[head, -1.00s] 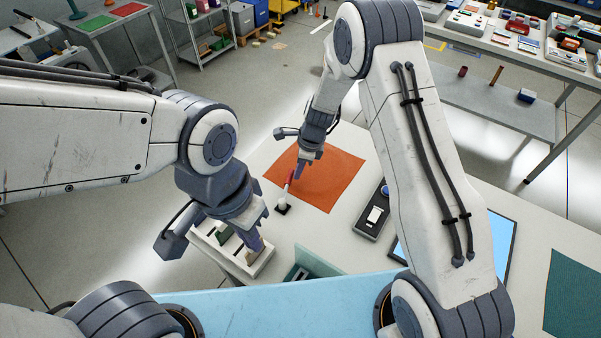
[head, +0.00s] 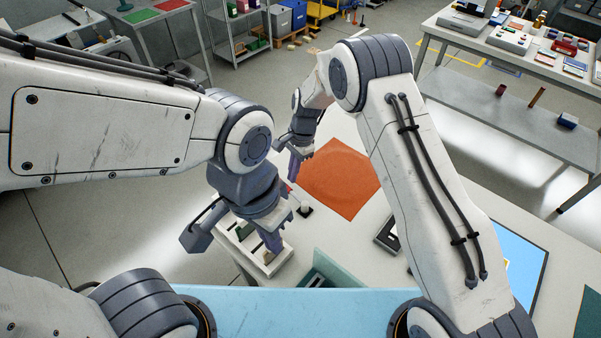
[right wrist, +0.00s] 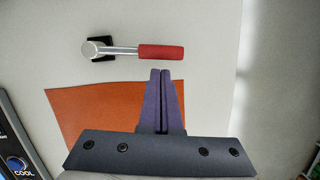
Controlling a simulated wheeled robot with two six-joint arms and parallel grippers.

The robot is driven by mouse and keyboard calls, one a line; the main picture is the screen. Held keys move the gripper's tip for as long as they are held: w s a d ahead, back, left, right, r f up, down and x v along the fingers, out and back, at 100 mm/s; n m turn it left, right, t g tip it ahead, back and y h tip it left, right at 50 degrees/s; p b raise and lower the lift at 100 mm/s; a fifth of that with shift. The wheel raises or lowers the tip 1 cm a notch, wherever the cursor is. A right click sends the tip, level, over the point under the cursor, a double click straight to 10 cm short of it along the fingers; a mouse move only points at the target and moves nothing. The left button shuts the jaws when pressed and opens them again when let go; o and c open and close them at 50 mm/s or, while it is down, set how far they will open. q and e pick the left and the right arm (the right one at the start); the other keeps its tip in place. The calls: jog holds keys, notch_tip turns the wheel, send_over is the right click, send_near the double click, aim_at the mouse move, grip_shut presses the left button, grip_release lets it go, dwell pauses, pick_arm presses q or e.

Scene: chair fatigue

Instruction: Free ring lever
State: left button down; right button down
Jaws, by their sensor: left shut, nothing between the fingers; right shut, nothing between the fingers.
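The lever has a black base, a round metal hub and a red handle (right wrist: 161,51), lying level to the right in the right wrist view. In the head view its base (head: 305,211) stands on the table, with the handle pointing up-left, partly hidden. My right gripper (head: 294,170) is shut and empty at the handle's far side. In the right wrist view its fingertips (right wrist: 160,73) are just below the handle; I cannot tell whether they touch. My left gripper (head: 272,245) is shut and empty over a white slotted tray (head: 279,262). No separate ring shows clearly.
An orange mat (head: 342,180) lies beside the lever. A grey control box (head: 386,237) is partly hidden behind my right arm. A green-walled bin (head: 325,270) stands at the near edge.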

pick_arm(q)
jog(key=shift+f, duration=0.3)
pick_arm(e)
jog(key=shift+s+a+n, duration=0.25)
jog(key=shift+a+n, duration=0.2)
jog(key=shift+n, duration=0.1)
jog(key=shift+s+a+n, duration=0.2)
jog(key=shift+a+n, duration=0.2)
jog(key=shift+n, duration=0.15)
